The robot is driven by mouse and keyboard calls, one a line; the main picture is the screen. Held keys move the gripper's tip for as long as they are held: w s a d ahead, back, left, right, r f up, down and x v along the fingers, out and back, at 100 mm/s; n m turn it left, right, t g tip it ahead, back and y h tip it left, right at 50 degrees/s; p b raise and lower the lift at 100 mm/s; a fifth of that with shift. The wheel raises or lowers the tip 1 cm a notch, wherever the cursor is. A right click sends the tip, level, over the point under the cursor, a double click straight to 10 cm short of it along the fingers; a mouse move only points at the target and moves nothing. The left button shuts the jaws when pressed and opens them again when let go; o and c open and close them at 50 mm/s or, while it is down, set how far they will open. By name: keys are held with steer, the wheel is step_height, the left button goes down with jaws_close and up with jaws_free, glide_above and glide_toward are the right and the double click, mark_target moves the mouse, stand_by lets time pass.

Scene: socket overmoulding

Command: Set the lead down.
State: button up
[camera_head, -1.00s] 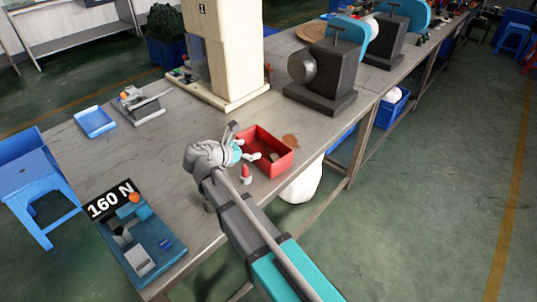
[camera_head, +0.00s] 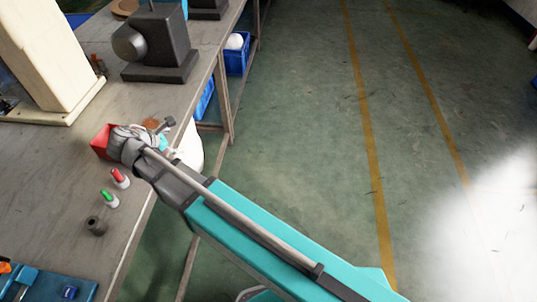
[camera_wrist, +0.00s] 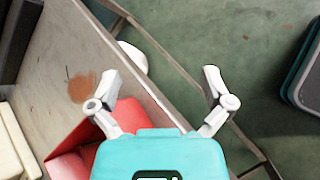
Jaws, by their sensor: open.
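I cannot make out a lead in either view now. My gripper (camera_wrist: 163,82) is open in the wrist view, with its two white fingers wide apart and nothing between them. It is above the front edge of the workbench, beside a red bin (camera_wrist: 72,163). The bin's contents cannot be seen.
On the workbench (camera_head: 60,170) stand a red-topped bottle (camera_head: 120,178), a green-topped bottle (camera_head: 109,199) and a dark round part (camera_head: 96,226). A dark machine (camera_head: 160,45) stands behind. Blue bins (camera_head: 237,55) sit below. The floor at right is clear.

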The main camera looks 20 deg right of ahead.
steer(key=s+d+f+m+g+y, duration=0.2)
steer(key=s+d+m, duration=0.1)
steer(key=d+m, duration=0.4)
steer(key=s+d+f+m+g+y, duration=0.2)
steer(key=d+m, duration=0.5)
steer(key=d, duration=0.5)
steer(key=s+d+f+m+g+y, duration=0.2)
steer(key=s+d+m, duration=0.1)
steer(key=d+m, duration=0.4)
steer(key=d, duration=0.2)
steer(key=shift+s+d+g+y, duration=0.35)
steer(key=shift+g+y, duration=0.05)
